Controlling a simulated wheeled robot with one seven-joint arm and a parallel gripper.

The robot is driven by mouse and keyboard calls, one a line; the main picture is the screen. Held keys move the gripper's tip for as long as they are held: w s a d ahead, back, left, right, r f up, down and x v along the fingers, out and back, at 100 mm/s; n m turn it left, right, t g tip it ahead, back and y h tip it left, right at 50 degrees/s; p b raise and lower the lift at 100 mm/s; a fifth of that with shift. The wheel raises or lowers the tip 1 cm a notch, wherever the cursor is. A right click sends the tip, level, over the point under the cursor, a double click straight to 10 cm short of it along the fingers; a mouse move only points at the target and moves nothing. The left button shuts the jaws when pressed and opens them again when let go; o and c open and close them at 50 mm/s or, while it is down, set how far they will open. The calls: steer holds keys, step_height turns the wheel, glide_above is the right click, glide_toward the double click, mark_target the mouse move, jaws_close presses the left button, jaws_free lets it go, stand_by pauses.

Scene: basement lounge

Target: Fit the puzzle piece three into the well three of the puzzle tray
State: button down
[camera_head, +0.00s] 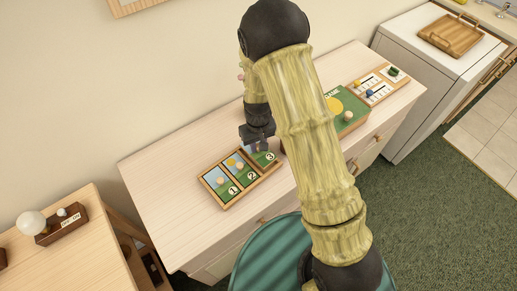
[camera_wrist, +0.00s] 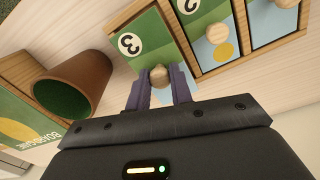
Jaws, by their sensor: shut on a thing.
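The puzzle tray (camera_head: 231,204) is a wooden frame on the pale cabinet top. Pieces one (camera_head: 220,184) and two (camera_head: 242,172) lie in its left and middle wells. In the head view my gripper (camera_head: 257,143) covers part of piece three. Well three is hidden beneath the piece; I cannot tell whether the piece is seated or just above it.
A brown cup with a green inside (camera_wrist: 78,82) stands close beside the tray. A green board game box (camera_head: 350,112) and another small tray (camera_head: 380,86) are further right on the cabinet. Bare top (camera_head: 165,165) lies left of the tray.

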steer(key=shift+f, duration=1.65)
steer(key=shift+f, duration=0.1)
steer(key=c, duration=1.2)
jaws_free()
steer(key=shift+c, duration=0.2)
steer(key=shift+r, duration=0.55)
step_height(320, 180, up, 11)
steer(key=shift+r+b, duration=0.1)
steer(key=shift+b, duration=0.65)
steer(key=shift+d, duration=0.1)
